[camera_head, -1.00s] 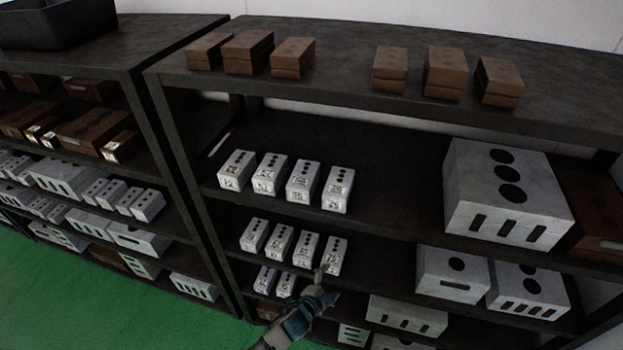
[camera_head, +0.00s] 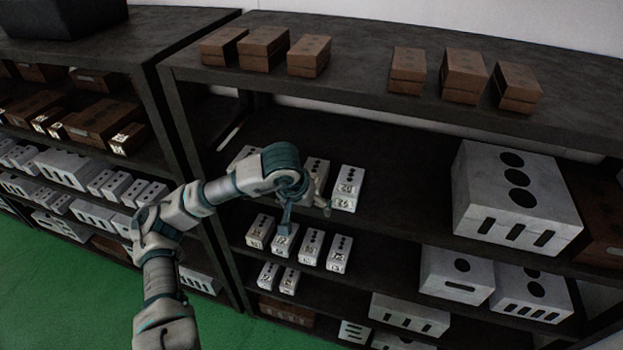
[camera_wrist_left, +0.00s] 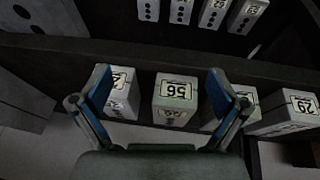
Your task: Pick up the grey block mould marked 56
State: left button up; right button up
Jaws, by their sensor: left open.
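The grey block mould marked 56 (camera_wrist_left: 176,92) shows in the left wrist view with its label upside down, in a row of similar blocks on a shelf edge. In the head view it appears to be the block (camera_head: 317,169) partly hidden behind my left gripper (camera_head: 305,218). My left gripper also shows in the left wrist view (camera_wrist_left: 161,88), open and empty. Its fingers stand on either side of the block's labelled end. A gap shows on both sides; contact cannot be told. My right gripper is not in view.
A neighbouring grey block (camera_head: 347,188) stands close on the right, and others stand left, partly behind my arm. A lower shelf holds more small numbered blocks (camera_head: 338,253). A large grey block (camera_head: 515,195) stands farther right. Bare shelf (camera_head: 405,200) lies between.

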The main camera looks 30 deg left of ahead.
aim_at(315, 173)
pick_arm(q)
jog(key=shift+y, duration=0.7)
jog(key=w+a, duration=0.1)
jog(key=w, duration=0.2)
jog(key=w+a+r+p, duration=0.1)
jog(key=w, duration=0.3)
jog(key=w+a+r, duration=0.1)
jog(key=w+a, duration=0.1)
jog(key=w, duration=0.1)
jog(key=shift+w+p, duration=0.35)
jog(key=shift+w+a+f, duration=0.25)
jog(key=shift+a+f, duration=0.1)
jog(key=shift+a, duration=0.15)
jog(key=shift+w+a+f, duration=0.25)
jog(key=shift+a+f, duration=0.1)
jog(key=shift+a, duration=0.15)
jog(key=x, duration=0.3)
jog(key=shift+d+f, duration=0.1)
jog(key=shift+f, duration=0.2)
jog(key=shift+w+d+f, duration=0.2)
jog(key=shift+w+d, duration=0.05)
jog(key=shift+d+r, duration=0.1)
jog(key=shift+d, duration=0.2)
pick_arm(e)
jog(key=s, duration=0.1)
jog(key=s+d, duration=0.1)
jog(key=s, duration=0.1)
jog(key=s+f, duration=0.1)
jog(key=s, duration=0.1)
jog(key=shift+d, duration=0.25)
